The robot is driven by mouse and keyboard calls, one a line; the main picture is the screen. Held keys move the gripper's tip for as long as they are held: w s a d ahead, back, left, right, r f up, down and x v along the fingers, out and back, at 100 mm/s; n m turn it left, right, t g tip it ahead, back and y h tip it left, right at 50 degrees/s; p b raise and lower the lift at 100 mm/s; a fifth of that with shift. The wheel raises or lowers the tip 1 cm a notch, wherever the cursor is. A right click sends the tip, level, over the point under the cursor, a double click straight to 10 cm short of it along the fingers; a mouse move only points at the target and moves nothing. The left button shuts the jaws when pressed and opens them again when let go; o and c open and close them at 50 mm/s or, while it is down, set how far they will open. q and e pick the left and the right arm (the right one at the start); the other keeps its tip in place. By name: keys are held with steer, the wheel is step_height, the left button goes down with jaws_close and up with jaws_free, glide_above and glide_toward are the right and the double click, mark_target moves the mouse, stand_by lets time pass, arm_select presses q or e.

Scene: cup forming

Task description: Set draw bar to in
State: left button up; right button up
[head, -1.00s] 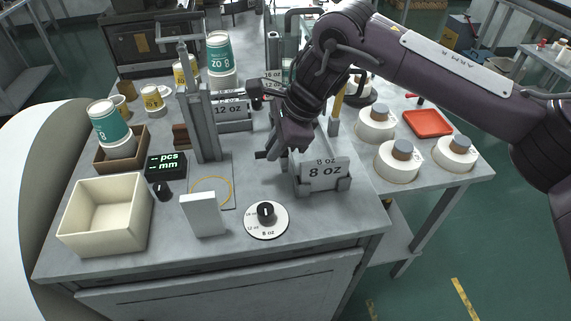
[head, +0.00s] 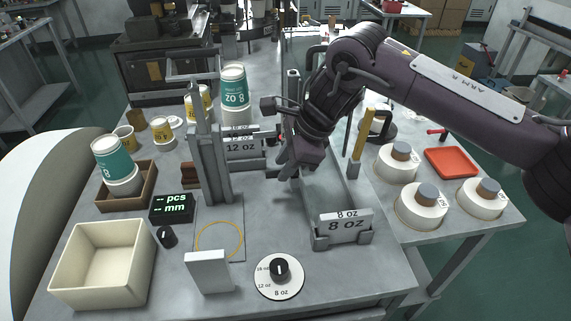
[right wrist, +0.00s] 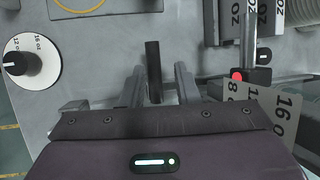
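The draw bar appears to be the dark upright bar (right wrist: 153,70) in the right wrist view. I cannot read a label on it. My right gripper (right wrist: 160,85) is open, with one finger on each side of this bar. A gap shows on both sides, wider on the right, so it does not grip the bar. In the head view my right gripper (head: 288,170) points down just above the grey table, between the grey upright frame and the 8 oz block (head: 345,228). The bar is mostly hidden there. My left gripper is not in view.
A dial (head: 279,276), white block (head: 208,272) and cream bin (head: 103,265) stand at the front. A display (head: 171,208) and grey upright frame (head: 213,150) stand left of the gripper. White rolls (head: 421,208) and a red tray (head: 451,162) lie right.

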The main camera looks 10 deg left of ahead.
steer(key=shift+o, duration=0.6)
steer(key=shift+f, duration=0.1)
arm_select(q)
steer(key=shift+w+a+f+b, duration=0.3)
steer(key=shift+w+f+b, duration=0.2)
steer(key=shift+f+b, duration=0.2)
arm_select(e)
steer(key=v, duration=0.7)
steer(key=shift+d+r, duration=0.15)
steer(key=shift+r, duration=0.25)
